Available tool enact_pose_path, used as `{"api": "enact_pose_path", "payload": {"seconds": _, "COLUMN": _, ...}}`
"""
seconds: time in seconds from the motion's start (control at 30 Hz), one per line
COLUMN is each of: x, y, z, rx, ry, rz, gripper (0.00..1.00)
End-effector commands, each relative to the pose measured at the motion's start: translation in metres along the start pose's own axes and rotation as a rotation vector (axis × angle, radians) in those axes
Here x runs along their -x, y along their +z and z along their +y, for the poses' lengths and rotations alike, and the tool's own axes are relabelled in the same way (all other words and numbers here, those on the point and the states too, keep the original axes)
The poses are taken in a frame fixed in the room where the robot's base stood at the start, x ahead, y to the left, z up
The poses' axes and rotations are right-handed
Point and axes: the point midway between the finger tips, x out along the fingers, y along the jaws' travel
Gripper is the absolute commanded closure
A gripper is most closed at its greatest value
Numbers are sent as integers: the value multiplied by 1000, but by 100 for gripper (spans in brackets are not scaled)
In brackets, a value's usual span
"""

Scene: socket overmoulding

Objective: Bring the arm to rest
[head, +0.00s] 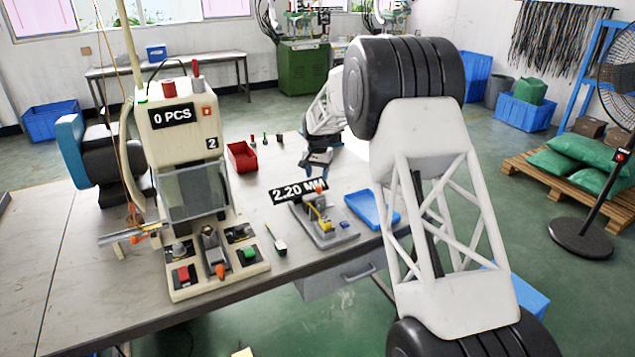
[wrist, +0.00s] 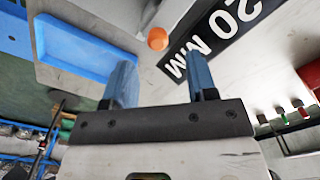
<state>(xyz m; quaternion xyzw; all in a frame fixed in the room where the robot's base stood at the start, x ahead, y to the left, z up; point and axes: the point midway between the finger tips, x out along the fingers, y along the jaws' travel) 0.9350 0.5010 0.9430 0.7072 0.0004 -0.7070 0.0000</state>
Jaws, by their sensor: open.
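My gripper (head: 318,170) hangs above the far part of the workbench (head: 100,265) in the head view, behind the "2.20 MM" display (head: 299,191). In the wrist view my gripper (wrist: 163,78) has its two blue fingers well apart, with nothing between them. My white lattice arm link fills the right middle of the head view and hides part of the bench edge and floor.
The moulding machine (head: 178,118) reads "0 PCS". A measuring fixture (head: 325,228) stands beside the blue tray (head: 368,211), which also shows in the wrist view (wrist: 80,55). A red bin (head: 242,157) and small upright tools stand farther back.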

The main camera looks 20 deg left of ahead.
Motion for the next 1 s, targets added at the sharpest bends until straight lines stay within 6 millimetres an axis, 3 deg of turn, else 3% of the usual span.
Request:
{"api": "enact_pose_path", "payload": {"seconds": 0.2, "x": 13, "y": 0, "z": 0, "rx": 0, "ry": 1, "rz": -1, "gripper": 48}}
{"api": "enact_pose_path", "payload": {"seconds": 0.73, "x": 15, "y": 0, "z": 1, "rx": 0, "ry": 0, "rz": 0, "gripper": 48}}
{"api": "enact_pose_path", "payload": {"seconds": 1.0, "x": 35, "y": 7, "z": 21, "rx": -1, "ry": -3, "rz": 7, "gripper": 48}}
